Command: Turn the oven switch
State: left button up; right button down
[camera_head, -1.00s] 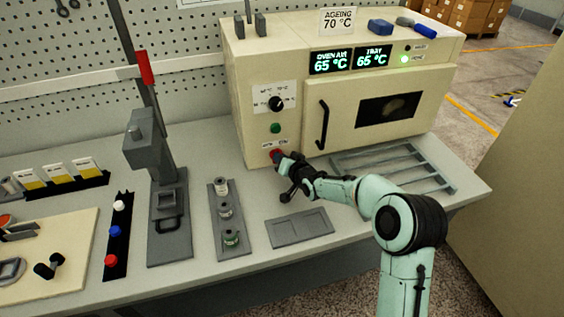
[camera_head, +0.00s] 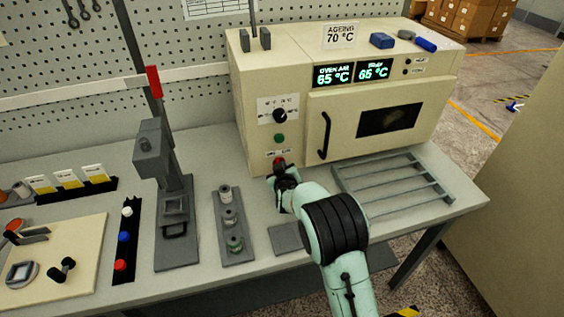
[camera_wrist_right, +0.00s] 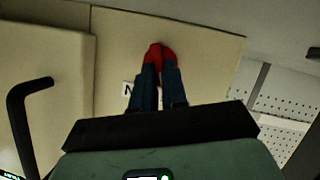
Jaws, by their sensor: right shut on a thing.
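The cream oven (camera_head: 285,70) stands on the bench with its front facing me. Its red switch (camera_head: 279,160) is low on the left of the front, under a green button (camera_head: 279,138) and a black dial (camera_head: 280,116). My right gripper (camera_head: 281,169) is at the red switch. In the right wrist view my right gripper (camera_wrist_right: 159,72) has both fingers closed around the red switch (camera_wrist_right: 158,50), which partly shows between and past the fingertips. The label by it is partly hidden. Both displays (camera_head: 353,73) read 65 °C. My left gripper is not in view.
A slatted grey rack (camera_head: 395,182) lies on the bench right of my arm. The oven door handle (camera_head: 324,136) sticks out just right of the switch.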

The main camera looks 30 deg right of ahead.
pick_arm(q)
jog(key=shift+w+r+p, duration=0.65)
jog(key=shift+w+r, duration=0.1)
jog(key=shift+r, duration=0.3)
pick_arm(e)
jog(key=shift+w+a+n+h, duration=0.1)
jog(key=shift+a+n+h, duration=0.05)
jog(key=shift+n+h, duration=0.65)
jog(key=c, duration=1.2)
grip_release()
jog(key=shift+f, duration=0.1)
jog(key=shift+o, duration=0.2)
jog(key=shift+s+a, duration=0.15)
jog(key=shift+s, duration=0.15)
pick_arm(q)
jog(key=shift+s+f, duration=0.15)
pick_arm(e)
jog(key=v, duration=1.2)
jog(key=shift+s+r, duration=0.3)
jog(key=shift+s, duration=0.05)
